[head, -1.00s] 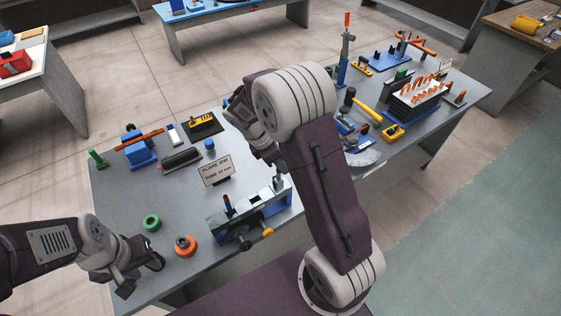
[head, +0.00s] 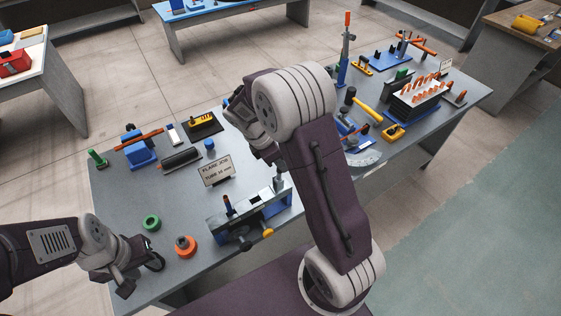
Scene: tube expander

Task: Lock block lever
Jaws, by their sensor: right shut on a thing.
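The flare block (head: 250,214) is a blue and grey clamp at the table's front edge. A short lever with a yellow tip (head: 267,233) and a dark knob (head: 244,244) stick out of its front side. A dark upright pin (head: 228,203) stands at its left end, and a grey upright part (head: 278,182) at its right end. My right gripper (head: 266,152) is mostly behind my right arm, above and behind the block. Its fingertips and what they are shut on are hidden. My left gripper (head: 141,275) is open and empty at the front left, apart from the block.
A black tool (head: 182,160) lies farther back. A tube rack (head: 418,97) stands on the right.

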